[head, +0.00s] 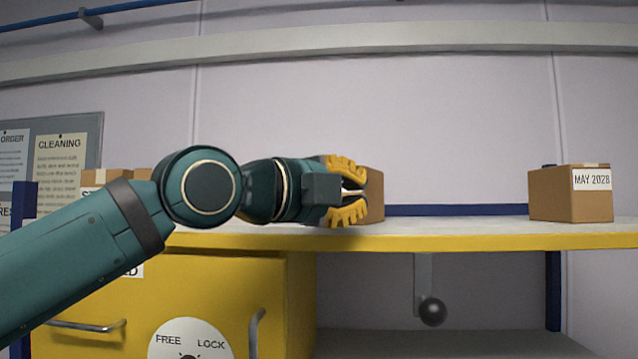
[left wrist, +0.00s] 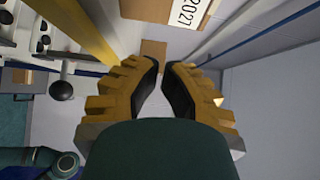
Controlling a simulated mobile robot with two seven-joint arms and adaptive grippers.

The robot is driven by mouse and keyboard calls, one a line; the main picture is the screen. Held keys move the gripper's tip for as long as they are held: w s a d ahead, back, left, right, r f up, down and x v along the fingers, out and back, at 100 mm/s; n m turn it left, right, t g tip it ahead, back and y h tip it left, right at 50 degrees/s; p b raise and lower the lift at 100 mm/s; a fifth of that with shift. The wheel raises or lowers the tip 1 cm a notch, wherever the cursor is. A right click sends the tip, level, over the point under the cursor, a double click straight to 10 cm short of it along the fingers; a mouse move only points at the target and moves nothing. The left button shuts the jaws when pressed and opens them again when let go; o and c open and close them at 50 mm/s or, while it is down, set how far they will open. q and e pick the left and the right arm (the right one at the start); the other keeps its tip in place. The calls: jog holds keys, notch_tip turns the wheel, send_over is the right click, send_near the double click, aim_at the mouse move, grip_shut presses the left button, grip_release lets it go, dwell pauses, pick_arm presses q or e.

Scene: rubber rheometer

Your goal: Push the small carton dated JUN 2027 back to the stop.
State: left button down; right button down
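A small brown carton (head: 375,195) stands on the shelf, largely hidden behind my left gripper in the head view. In the left wrist view a carton (left wrist: 146,11) is cut off by the top edge, with a white label (left wrist: 187,12) reading 2027; its month is not visible. My left gripper (head: 362,191) is in front of the carton in the head view, pointing right along the shelf. Its yellow fingers bend inward with a narrow empty gap between their tips (left wrist: 161,64). Whether it touches the carton is not clear. My right gripper is not in view.
A carton labelled MAY 2028 (head: 566,195) stands farther right on the yellow-edged shelf (head: 470,242). A blue strip (head: 450,210) runs along the shelf's back. More cartons (head: 108,183) stand behind my left arm. The shelf between gripper and MAY 2028 carton is clear. A black knob (head: 432,311) hangs below.

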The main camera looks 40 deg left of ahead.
aim_at(353, 193)
pick_arm(q)
jog(key=shift+w+a+p, duration=0.15)
jog(key=shift+w+a, duration=0.15)
jog(key=shift+w, duration=0.35)
jog(key=shift+w+a+p, duration=0.2)
jog(key=shift+w+a, duration=0.15)
jog(key=shift+w, duration=0.25)
jog(key=shift+w+a+p, duration=0.15)
jog(key=shift+w+a, duration=0.15)
jog(key=shift+w, duration=0.35)
